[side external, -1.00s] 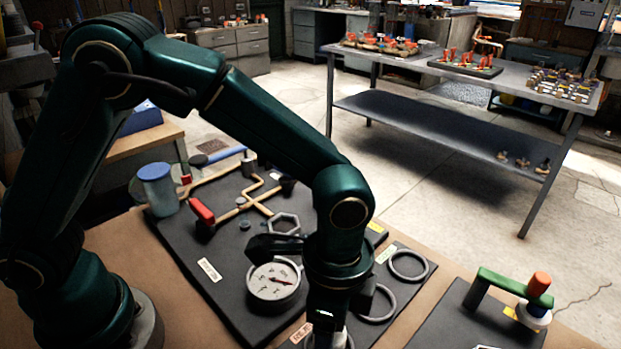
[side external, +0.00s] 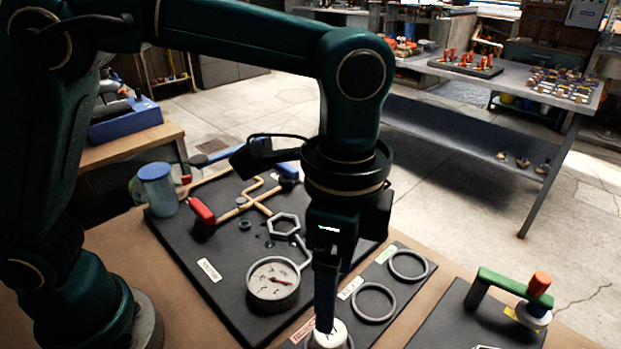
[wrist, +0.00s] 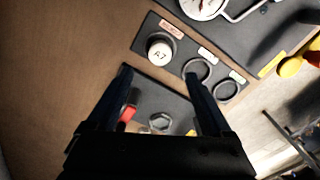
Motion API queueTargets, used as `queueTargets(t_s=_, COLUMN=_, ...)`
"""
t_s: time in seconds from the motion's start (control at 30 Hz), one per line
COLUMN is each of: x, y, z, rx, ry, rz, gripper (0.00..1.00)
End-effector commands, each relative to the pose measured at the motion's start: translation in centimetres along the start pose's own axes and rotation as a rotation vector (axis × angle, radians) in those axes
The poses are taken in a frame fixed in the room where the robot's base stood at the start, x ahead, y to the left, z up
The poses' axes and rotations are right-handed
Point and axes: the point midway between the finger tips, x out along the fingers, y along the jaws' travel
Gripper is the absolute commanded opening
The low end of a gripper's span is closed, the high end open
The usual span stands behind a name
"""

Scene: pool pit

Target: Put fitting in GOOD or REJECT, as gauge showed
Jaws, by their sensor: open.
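The fitting (wrist: 160,52) has a round white top marked A7. In the wrist view it sits in the ring beside the red label (wrist: 172,28); that label's lettering is too small to read surely. In the side view the fitting (side external: 328,336) shows at the bottom edge, partly behind my gripper (side external: 325,322). In the wrist view my gripper (wrist: 158,78) is open, with nothing between its fingers. The middle ring (side external: 373,302), by a white label, and the far ring (side external: 408,265), by a green label, are empty. The pressure gauge (side external: 273,284) has a white dial; its reading is too small.
A dark board (side external: 215,287) carries copper pipes (side external: 250,208), a red-handled valve (side external: 202,211) and a hexagonal holder (side external: 284,225). A blue-lidded jar (side external: 157,188) stands behind left. A green clamp with an orange knob (side external: 540,284) stands at the right.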

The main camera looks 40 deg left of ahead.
Motion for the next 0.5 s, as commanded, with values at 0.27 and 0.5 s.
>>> queueTargets(t_s=0.27, x=-2.1, y=-0.4, z=0.7, rx=-0.036, ry=0.015, rz=-0.008, gripper=0.85)
queueTargets(t_s=0.5, x=-4.7, y=-2.6, z=6.0, rx=-0.327, ry=0.131, rz=-0.075, gripper=0.85)
